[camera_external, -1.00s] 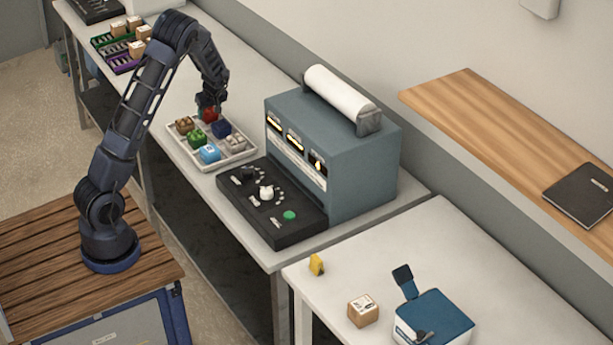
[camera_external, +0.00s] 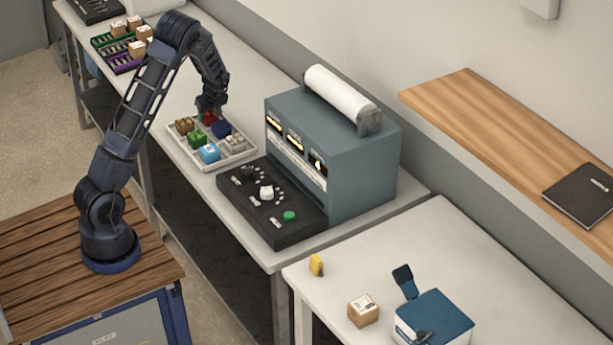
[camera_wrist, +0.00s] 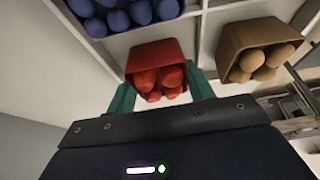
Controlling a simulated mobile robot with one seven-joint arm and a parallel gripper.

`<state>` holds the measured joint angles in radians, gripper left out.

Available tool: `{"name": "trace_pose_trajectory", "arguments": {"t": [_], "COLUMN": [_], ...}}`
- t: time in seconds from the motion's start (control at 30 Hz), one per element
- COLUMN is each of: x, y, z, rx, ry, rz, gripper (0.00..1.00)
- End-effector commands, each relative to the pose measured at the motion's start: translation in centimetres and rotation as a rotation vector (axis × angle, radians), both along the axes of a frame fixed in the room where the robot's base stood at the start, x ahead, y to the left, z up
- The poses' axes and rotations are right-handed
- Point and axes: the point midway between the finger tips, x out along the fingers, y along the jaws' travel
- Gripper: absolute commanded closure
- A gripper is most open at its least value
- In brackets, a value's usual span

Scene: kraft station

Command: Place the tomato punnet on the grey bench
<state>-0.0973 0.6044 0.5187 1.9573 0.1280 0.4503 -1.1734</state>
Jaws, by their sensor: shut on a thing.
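The tomato punnet (camera_external: 209,117) is a small red tub with red tomatoes, in the back left compartment of the white divided tray (camera_external: 236,163). It also shows in the wrist view (camera_wrist: 158,62), beside the blue and brown punnets. My gripper (camera_external: 210,112) is down at the punnet, and in the wrist view its green fingers (camera_wrist: 160,84) are shut on the tub's two sides. The punnet's underside is hidden. The tray stands on a long bench with a light grey top (camera_external: 250,92). A second pale-topped table (camera_external: 430,235) stands at the front right.
Close by in the tray are brown (camera_external: 184,125), green (camera_external: 197,138), dark blue (camera_external: 222,128), light blue (camera_external: 210,153) and pale (camera_external: 236,144) punnets. A large blue-grey machine (camera_external: 350,160) stands right of the tray, with a black control panel (camera_external: 250,205).

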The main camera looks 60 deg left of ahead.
Motion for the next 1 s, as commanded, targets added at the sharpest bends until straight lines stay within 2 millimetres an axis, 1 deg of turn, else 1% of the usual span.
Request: {"name": "trace_pose_trajectory", "arguments": {"t": [0.03,0.13,0.37,0.47,0.57,0.9,1.0], "x": [0.0,0.0,-0.1,0.0,0.0,0.2,0.1], "y": [0.0,0.0,0.0,-0.2,-0.6,-2.9,-3.5], "z": [0.0,0.0,0.0,0.4,1.4,7.0,8.3], "rx": [0.000,0.000,0.000,0.000,0.001,0.001,0.001], "ry": [0.000,0.000,0.001,0.001,-0.001,-0.003,-0.003], "rz": [0.000,0.000,0.000,0.000,0.000,-0.003,-0.003], "gripper": [0.42,0.22,0.22,0.22,0.22,0.22,0.22]}}
